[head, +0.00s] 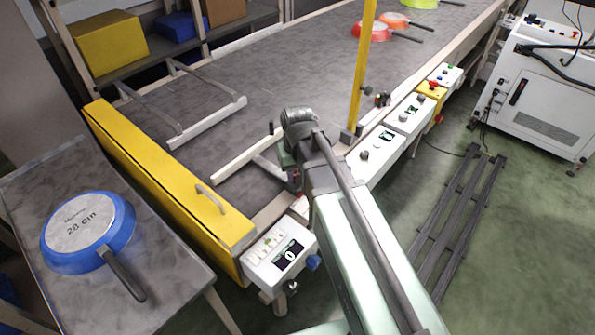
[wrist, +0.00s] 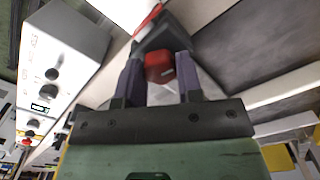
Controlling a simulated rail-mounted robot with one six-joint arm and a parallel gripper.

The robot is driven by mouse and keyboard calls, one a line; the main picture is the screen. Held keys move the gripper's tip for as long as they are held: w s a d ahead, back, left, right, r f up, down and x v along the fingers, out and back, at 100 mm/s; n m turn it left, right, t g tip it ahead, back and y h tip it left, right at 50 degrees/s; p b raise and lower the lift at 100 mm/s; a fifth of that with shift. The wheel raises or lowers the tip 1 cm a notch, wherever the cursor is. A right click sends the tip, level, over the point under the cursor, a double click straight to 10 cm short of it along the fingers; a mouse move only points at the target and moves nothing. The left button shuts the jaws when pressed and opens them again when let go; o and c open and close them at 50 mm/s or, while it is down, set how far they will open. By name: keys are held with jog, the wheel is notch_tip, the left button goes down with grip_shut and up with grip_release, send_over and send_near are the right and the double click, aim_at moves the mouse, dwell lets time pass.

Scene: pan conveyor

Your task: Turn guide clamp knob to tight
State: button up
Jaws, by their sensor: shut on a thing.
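The guide clamp knob (wrist: 159,68) is a small red block in the middle of the wrist view, in front of a dark clamp body. My gripper (wrist: 160,60) has its two purple-grey fingers on either side of the knob and is shut on it. A red piece with a white mark (wrist: 148,18) shows just beyond the knob. In the head view my gripper (head: 291,172) is at the conveyor's near right edge, mostly hidden behind my arm. The white guide rail (head: 240,160) lies beside it. The knob's tight or loose setting cannot be read.
White control boxes (head: 375,155) line the conveyor's right edge, with a yellow post (head: 361,70) beside them. A yellow end guard (head: 165,180) closes the near end. A blue pan (head: 85,228) lies upside down on the left table. The grey belt (head: 270,75) is clear mid-length.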

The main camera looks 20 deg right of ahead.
jog(key=m, duration=1.3)
jog(key=shift+m, duration=0.3)
dwell(0.4)
jog(key=o, duration=0.9)
notch_tip(320, 180, up, 11)
jog(key=p, duration=1)
jog(key=shift+f+p, duration=0.1)
jog(key=shift+p, duration=0.3)
